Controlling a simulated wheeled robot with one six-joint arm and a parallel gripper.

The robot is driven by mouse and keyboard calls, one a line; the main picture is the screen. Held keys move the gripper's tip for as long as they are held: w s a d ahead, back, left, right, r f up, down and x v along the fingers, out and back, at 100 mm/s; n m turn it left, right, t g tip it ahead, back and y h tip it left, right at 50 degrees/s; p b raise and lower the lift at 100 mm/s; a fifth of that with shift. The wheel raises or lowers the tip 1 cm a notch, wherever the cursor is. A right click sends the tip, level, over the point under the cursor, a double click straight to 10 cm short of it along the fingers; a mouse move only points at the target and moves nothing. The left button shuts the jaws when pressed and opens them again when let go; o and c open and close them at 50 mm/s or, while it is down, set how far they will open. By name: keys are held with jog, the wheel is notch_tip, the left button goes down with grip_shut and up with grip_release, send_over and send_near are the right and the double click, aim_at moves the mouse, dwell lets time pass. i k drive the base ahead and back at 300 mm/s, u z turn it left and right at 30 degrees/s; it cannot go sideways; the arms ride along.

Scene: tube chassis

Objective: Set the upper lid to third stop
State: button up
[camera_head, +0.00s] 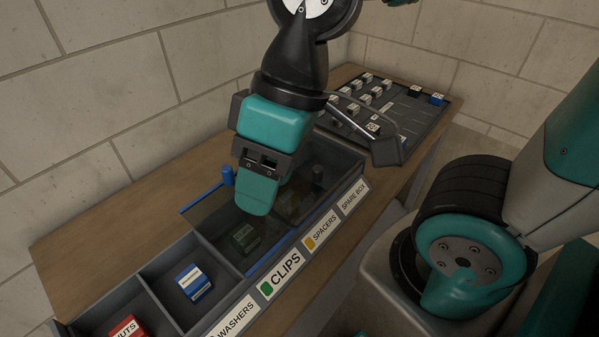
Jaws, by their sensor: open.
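A long grey box with labelled compartments (215,247) stands on the bench. A see-through dark lid with blue edging (212,219) covers the CLIPS compartment and reaches toward SPACERS; a blue knob (228,175) stands at its back edge. A second, dark knob (318,178) stands farther right, seemingly on another tinted lid partly hidden by my gripper. I cannot tell for certain which lid is the upper one. My gripper (258,200) is open, pointing down over the lidded part, between the two knobs in the picture. It appears apart from both knobs; one finger is mostly hidden.
A blue box (194,282) lies in the open WASHERS compartment and a red box (126,329) in NUTS. A green box (245,238) shows through the lid. A dark tray with several small blocks (408,112) is at the back right. Stone walls stand behind the bench.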

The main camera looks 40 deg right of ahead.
aim_at(317, 170)
jog(key=k, duration=0.5)
jog(key=z, duration=1.4)
jog(key=i, duration=0.45)
jog(key=u, duration=1.2)
